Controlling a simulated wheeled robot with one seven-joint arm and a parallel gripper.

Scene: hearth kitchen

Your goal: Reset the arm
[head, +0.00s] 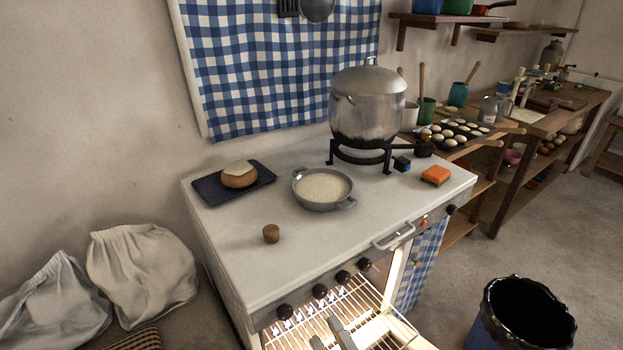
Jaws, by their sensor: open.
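My gripper (330,339) shows only at the bottom edge of the head view, as two grey fingers set apart with nothing seen between them. The rest of my arm is out of the picture. The fingers appear in front of the lit open oven (365,312) with its wire rack; I cannot tell how close they are to the rack. The white stove top (330,240) is above and beyond them.
On the stove top are a grey pan (322,189) of pale food, a dark tray (210,191) with a bun, a small brown cork-like piece (271,234), a large pot (368,105) on a stand and an orange block (436,174). A dark bin (520,318) stands at right.

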